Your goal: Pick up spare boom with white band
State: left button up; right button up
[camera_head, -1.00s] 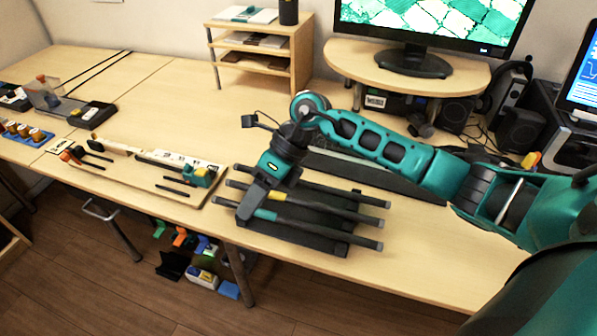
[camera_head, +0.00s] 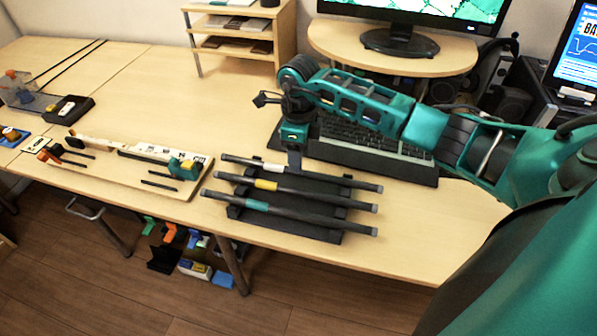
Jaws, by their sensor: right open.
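Three black booms lie side by side on a black rack (camera_head: 325,234). The farthest is the spare boom with white band (camera_head: 335,179), its pale band partly up against my gripper in the picture. The middle boom has a yellow band (camera_head: 266,185), and the nearest has a teal band (camera_head: 257,205). My right gripper (camera_head: 294,167) points down at the far boom, just right of its white band. It is open, but its fingertips are small and dark, so I cannot tell whether they touch or straddle the boom. My left gripper is out of view.
A black keyboard (camera_head: 372,140) lies close behind the rack, under my right arm. A wooden board (camera_head: 120,165) with parts and tools lies left of the rack. A monitor stand (camera_head: 450,60) and small shelf (camera_head: 240,40) stand behind. The table is bare between board and shelf.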

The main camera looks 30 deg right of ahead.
aim_at(323, 177)
notch_tip(323, 177, down, 4)
jog(key=shift+f, duration=0.25)
jog(key=shift+c, duration=0.2)
grip_shut()
